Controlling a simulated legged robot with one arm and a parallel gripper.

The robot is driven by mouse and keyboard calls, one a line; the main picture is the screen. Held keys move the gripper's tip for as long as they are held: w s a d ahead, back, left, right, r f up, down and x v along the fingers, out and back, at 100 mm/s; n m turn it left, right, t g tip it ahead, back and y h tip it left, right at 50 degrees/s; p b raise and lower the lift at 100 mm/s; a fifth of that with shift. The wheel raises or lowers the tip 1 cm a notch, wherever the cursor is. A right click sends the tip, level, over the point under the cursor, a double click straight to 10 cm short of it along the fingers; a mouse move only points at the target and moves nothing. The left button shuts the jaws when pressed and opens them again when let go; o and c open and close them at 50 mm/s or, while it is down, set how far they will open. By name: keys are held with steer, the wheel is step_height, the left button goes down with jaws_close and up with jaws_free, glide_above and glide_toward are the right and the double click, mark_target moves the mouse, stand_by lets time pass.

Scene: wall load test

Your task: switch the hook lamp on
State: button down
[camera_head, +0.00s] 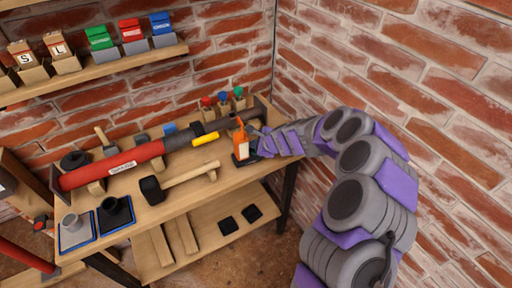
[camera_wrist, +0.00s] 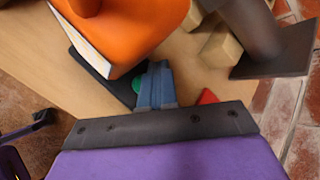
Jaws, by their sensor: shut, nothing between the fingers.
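The orange hook lamp (camera_head: 240,143) stands upright on the wooden bench near its right end, with a hook on top and a pale panel on one side. In the wrist view its orange body (camera_wrist: 135,28) fills the upper left above a dark base (camera_wrist: 92,72). A green round part (camera_wrist: 138,85) shows beside my fingers, partly hidden by them. A red part (camera_wrist: 208,97) shows to their right. My gripper (camera_head: 260,145) is beside the lamp's base on its right. Its fingers (camera_wrist: 155,80) are shut and empty; whether they touch the green part I cannot tell.
A red and black tube (camera_head: 125,163) lies across the bench left of the lamp. A mallet (camera_head: 180,180) lies in front of it. Small bottles with coloured tops (camera_head: 223,98) stand behind. A brick wall (camera_head: 440,110) closes the right side.

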steer(key=shift+d+f, duration=0.2)
steer(key=shift+s+f, duration=0.4)
steer(key=shift+f, duration=0.1)
stand_by(0.5)
steer(key=shift+w+d+r+p, duration=0.1)
steer(key=shift+d+r+p, duration=0.05)
steer(key=shift+r+p, duration=0.3)
steer(key=shift+w+d+r, duration=0.3)
steer(key=shift+w+r, duration=0.05)
steer(key=shift+r, duration=0.15)
steer(key=shift+r+p, duration=0.1)
steer(key=shift+p, duration=0.2)
step_height(320, 180, up, 6)
steer(key=p, duration=0.5)
steer(key=shift+a+r, duration=0.1)
stand_by(1.7)
